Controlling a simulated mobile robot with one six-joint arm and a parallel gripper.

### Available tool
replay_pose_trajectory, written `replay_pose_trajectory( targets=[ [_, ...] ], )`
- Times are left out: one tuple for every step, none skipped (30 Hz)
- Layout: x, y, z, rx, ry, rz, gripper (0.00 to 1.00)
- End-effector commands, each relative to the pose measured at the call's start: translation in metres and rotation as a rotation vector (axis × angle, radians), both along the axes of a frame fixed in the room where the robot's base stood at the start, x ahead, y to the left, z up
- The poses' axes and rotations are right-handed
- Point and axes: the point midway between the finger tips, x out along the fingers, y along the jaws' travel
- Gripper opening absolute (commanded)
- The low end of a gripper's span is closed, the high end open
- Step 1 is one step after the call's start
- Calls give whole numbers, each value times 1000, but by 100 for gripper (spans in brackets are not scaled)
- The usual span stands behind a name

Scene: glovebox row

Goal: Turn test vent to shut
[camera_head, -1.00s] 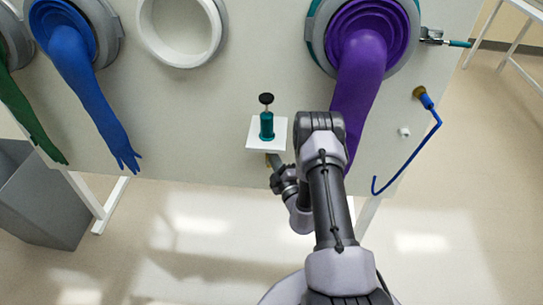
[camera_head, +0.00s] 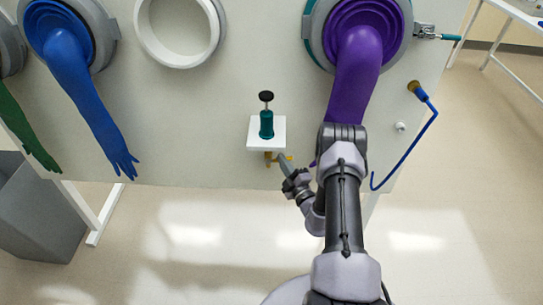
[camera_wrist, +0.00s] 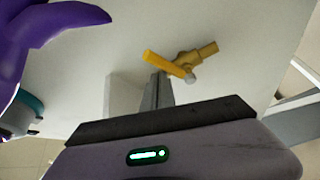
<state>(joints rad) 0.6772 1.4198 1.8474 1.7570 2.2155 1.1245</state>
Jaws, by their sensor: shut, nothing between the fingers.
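The test vent (camera_head: 281,158) is a small brass valve with a yellow lever, low on the pale panel below a white shelf. In the wrist view, the yellow lever (camera_wrist: 165,63) slants across the brass body (camera_wrist: 205,52). My gripper (camera_head: 283,157) is shut and empty. In the wrist view its fingertips (camera_wrist: 159,78) are just below the lever, very close to it. I cannot tell whether they touch. In the head view the fingertips partly overlap the valve.
A purple glove (camera_head: 352,90) hangs close to my arm. A blue hooked tube (camera_head: 407,150) hangs at right. A blue glove (camera_head: 85,95) and grey bin (camera_head: 45,215) are at left.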

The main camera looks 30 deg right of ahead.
Motion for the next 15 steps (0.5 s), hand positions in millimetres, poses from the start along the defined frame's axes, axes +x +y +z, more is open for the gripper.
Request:
replay_pose_trajectory(
  targets=[
    [-1, -1, -4, 0, 0, -1, 0],
    [-1, -2, -5, 0, 0, -1, 0],
    [-2, -2, -7, 0, -1, -1, 0],
    [-2, -3, -8, 0, -1, -1, 0],
    [-3, -3, -9, 0, 0, -2, 0],
    [-3, -3, -11, 0, 0, -2, 0],
    [-4, -4, -12, 0, 0, -2, 0],
    [-4, -4, -13, 0, 0, -2, 0],
    [-4, -4, -14, 0, -1, -1, 0],
    [-4, -4, -15, 0, -1, -1, 0],
    [-5, -4, -16, 0, 0, -1, 0],
    [-5, -4, -17, 0, 0, -1, 0],
    [-5, -4, -18, 0, 0, -1, 0],
    [-5, -4, -19, 0, 0, -1, 0],
    [-6, -4, -19, 0, 2, -1, 0]
  ],
)
